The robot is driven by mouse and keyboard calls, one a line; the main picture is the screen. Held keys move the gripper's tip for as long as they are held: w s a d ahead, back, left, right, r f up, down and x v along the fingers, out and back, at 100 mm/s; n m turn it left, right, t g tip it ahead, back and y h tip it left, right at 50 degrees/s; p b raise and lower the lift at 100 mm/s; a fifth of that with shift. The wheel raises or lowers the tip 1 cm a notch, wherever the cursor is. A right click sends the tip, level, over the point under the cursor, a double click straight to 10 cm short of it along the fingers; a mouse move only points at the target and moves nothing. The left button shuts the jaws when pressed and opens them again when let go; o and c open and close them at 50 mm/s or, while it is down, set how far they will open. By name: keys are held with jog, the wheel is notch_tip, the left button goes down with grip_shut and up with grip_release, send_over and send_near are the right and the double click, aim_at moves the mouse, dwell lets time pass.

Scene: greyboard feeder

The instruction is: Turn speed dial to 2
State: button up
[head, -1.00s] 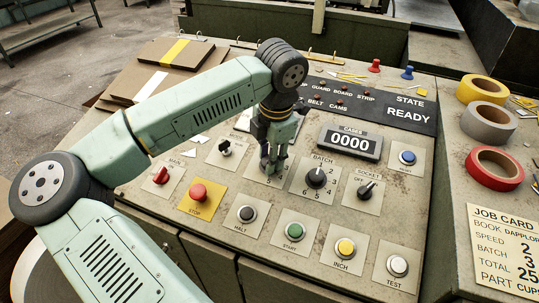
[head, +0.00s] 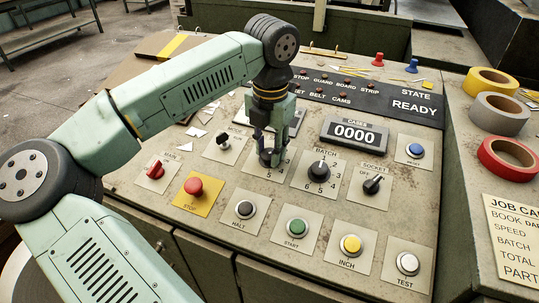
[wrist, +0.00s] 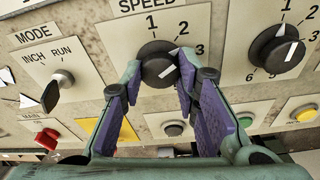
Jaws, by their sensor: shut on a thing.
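The speed dial (wrist: 159,62) is a dark round knob with a white pointer mark, on a pale plate (wrist: 222,20) with the numbers 1, 2 and 3. Its pointer slants up and right, more toward the 3 than the 2. My gripper (wrist: 160,72) has one purple-padded finger on each side of the knob and is shut on it. In the head view my gripper (head: 271,160) reaches down onto the speed plate and hides the dial and most of its numbers.
The batch dial (head: 319,170) stands close on the right, and the mode switch (head: 223,142) on the left. The red stop button (head: 194,187), halt button (head: 245,209) and green start button (head: 296,227) lie nearer. The counter (head: 355,134) reads 0000. Tape rolls (head: 508,160) are at right.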

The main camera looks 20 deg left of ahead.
aim_at(266, 155)
jog(key=shift+n+h+b, duration=0.3)
jog(key=shift+n+b, duration=0.5)
jog(key=shift+n, duration=0.6)
jog(key=o, duration=1.2)
jog(key=shift+c, duration=0.2)
notch_tip(266, 155, up, 12)
jog(key=shift+s+a, duration=0.15)
jog(key=shift+s, duration=0.15)
jog(key=shift+s, duration=0.1)
